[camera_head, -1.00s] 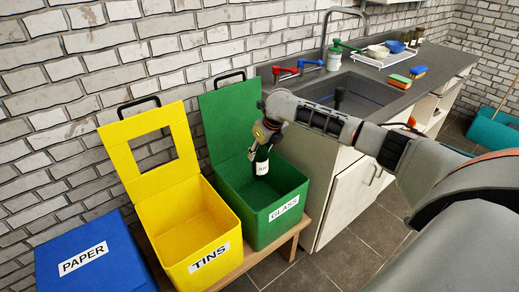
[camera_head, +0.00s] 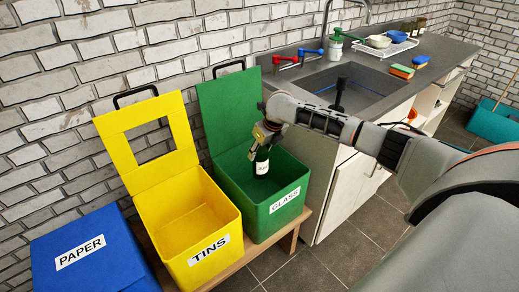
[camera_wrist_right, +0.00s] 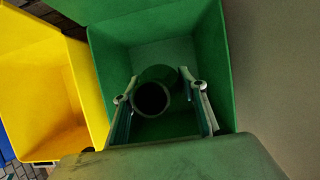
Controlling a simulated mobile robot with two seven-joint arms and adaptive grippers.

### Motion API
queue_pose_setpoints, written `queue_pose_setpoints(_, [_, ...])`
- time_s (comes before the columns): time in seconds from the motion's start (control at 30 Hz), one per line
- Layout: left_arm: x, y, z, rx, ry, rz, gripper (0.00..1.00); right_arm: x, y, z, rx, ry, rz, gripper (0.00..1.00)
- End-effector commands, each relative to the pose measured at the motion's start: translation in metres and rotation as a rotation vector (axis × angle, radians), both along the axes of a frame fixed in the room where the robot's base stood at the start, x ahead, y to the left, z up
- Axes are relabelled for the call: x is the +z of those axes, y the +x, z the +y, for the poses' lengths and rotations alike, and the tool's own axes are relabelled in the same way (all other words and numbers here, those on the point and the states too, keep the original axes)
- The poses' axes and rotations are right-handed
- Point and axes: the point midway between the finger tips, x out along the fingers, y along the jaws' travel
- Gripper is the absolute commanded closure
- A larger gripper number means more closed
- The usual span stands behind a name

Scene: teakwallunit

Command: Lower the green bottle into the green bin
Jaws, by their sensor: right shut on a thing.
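The green bin (camera_head: 266,224), labelled GLASS, stands with its lid raised at the back. My right gripper (camera_head: 264,142) is over the bin's opening and is shut on the dark green bottle (camera_head: 261,165). The bottle hangs roughly upright with its white label facing out, and its lower part is inside the bin's mouth. In the right wrist view, the bottle (camera_wrist_right: 151,98) shows end-on between the two fingers (camera_wrist_right: 161,92), with the green bin (camera_wrist_right: 222,60) around and below it. The bottle's top is hidden by the gripper in the head view. My left gripper does not show.
The open yellow TINS bin (camera_head: 193,255) stands directly left of the green bin, and the closed blue PAPER bin (camera_head: 95,262) is further left. The counter (camera_head: 440,62) with its sink is at the right, its cabinet close beside the green bin.

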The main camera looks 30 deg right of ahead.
Motion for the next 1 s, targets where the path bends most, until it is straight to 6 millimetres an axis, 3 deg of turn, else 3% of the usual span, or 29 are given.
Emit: queue_pose_setpoints(1.0, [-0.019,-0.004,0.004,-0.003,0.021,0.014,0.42,-0.047,0.000,0.000,0.000,0.000,0.000,0.89])
